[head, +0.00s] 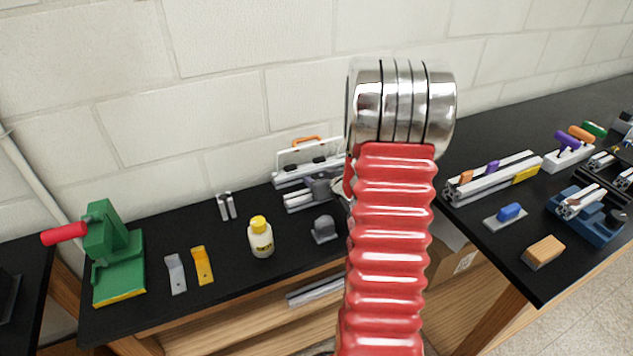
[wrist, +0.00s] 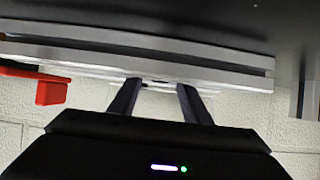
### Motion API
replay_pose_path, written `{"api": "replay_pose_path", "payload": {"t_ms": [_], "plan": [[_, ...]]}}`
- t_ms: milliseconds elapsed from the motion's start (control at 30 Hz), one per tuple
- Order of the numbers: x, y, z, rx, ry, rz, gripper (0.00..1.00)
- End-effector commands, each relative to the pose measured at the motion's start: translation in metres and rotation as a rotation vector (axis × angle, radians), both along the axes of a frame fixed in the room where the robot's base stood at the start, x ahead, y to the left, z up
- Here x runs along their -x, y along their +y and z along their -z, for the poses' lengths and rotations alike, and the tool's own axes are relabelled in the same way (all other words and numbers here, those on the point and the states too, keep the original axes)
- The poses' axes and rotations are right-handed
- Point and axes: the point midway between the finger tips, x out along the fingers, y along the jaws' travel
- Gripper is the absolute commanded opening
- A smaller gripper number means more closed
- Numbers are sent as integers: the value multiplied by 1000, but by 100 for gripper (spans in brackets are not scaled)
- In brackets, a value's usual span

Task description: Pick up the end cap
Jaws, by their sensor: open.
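I cannot clearly make out the end cap in either view. In the wrist view my gripper (wrist: 158,84) is open, its two dark fingers pointing at a long light-grey bar (wrist: 90,48). A small dark spot shows between the fingertips, too small to name. No held part is visible between the fingers. In the head view my red ribbed arm hides most of the gripper's area. Left of it, silver extrusion pieces (head: 297,202) lie at the back of the black bench, with a light rack with dark parts (head: 290,181) behind them.
A grey rounded block (head: 323,236), a yellow-capped bottle (head: 261,240), two brackets (head: 203,266) and a green press (head: 118,270) stand on the left bench. The right bench holds an extrusion assembly (head: 490,182), a blue-topped block (head: 508,213) and a wooden block (head: 543,252). The wall is close behind.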

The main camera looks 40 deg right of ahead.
Motion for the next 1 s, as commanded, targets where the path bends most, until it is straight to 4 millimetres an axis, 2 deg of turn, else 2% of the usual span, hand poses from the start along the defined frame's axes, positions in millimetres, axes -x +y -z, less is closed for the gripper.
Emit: {"api": "replay_pose_path", "payload": {"t_ms": [67, 633, 1000], "plan": [[0, 0, 0, 0, 0, 0, 40], [0, 0, 0, 0, 0, 1, 0], [0, 1, -3, 1, -1, -1, 0]]}}
